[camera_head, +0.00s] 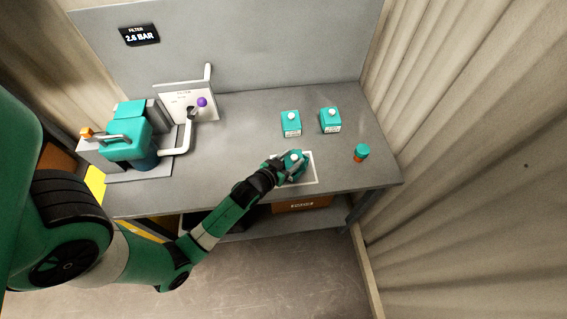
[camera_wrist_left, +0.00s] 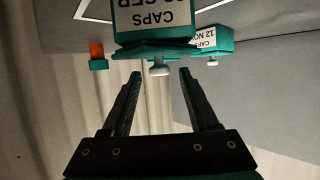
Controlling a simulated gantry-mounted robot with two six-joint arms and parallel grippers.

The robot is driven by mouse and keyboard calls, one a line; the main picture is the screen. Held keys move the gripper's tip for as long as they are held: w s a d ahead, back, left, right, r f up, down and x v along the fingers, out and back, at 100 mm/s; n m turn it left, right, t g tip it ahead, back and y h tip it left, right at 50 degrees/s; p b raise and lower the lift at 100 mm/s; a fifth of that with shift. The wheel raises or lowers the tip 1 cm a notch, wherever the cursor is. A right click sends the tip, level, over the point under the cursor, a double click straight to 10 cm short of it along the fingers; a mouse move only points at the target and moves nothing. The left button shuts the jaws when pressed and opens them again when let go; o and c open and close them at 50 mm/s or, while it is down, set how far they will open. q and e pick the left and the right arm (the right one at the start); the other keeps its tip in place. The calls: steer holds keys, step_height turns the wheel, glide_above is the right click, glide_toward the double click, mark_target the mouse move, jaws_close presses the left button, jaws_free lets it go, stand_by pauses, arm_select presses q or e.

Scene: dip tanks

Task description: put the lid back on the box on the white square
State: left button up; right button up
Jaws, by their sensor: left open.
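The teal box (camera_wrist_left: 155,15) with a white label reading CAPS is on the white square (camera_head: 316,180), on the grey table. It also shows in the head view (camera_head: 293,163), partly hidden by my gripper. Its teal lid (camera_wrist_left: 150,50) with a white knob (camera_wrist_left: 159,68) is at the top of the box and looks slightly tilted against it; I cannot tell whether it is fully seated. My left gripper (camera_head: 283,168) is open at the lid, with its fingertips on either side of the knob in the left wrist view (camera_wrist_left: 160,76). My right gripper is not in view.
Two more teal boxes with white knobs, one (camera_head: 291,124) and another (camera_head: 331,121), stand behind. A small teal-and-orange object (camera_head: 361,154) stands to the right, near the table edge.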

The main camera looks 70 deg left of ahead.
arm_select(q)
steer(key=p+v, duration=0.1)
steer(key=v, duration=1)
steer(key=shift+s+p, duration=0.3)
steer(key=shift+w+d+r, duration=0.1)
steer(key=shift+d, duration=0.05)
steer(key=w+d+r+m+t+h, duration=0.1)
steer(key=w+d+r+t, duration=0.15)
steer(key=w+r, duration=0.5)
steer(key=w+d+r+m+t, duration=0.1)
steer(key=w+r+t, duration=0.25)
steer(key=r, duration=0.75)
steer(key=w+d+r+m+t+h, duration=0.1)
steer(key=w+r+t, duration=0.1)
steer(key=w+r, duration=0.6)
steer(key=s+d+r+m+t+h, duration=0.1)
steer(key=d+r, duration=0.4)
steer(key=r, duration=0.6)
steer(key=s+d+r+m+t+h, duration=0.2)
steer(key=s+d+r+t+h, duration=0.2)
steer(key=r, duration=0.7)
steer(key=s+d+r+m+t+h, duration=0.1)
steer(key=d+r, duration=0.4)
steer(key=r, duration=0.7)
steer(key=shift+s+d+m+t+h, duration=0.35)
steer(key=shift+s+t+h, duration=0.5)
steer(key=shift+t, duration=0.25)
